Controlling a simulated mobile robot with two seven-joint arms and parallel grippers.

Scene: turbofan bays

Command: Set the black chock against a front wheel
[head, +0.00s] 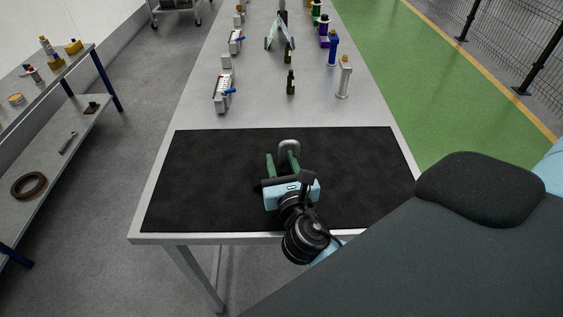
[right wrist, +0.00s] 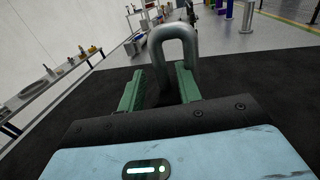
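My right gripper (head: 280,162) is over the black mat, with its two green fingers spread apart. A grey U-shaped loop (head: 289,147) stands upright at the fingertips. In the right wrist view the loop (right wrist: 173,38) rises just beyond my right gripper (right wrist: 160,84); its left leg shows in the gap, and its right leg passes behind the right finger. A dark patch lies between the fingers, but I cannot tell whether it is a black chock or mat. No wheel is recognizable. My left gripper is not in view.
The black mat (head: 205,180) covers the near end of a long grey table (head: 260,112). Small bottles, stands and fixtures line its far part. A side shelf (head: 50,140) with a brown ring (head: 28,186) stands left. A green floor strip (head: 430,110) and fence are right.

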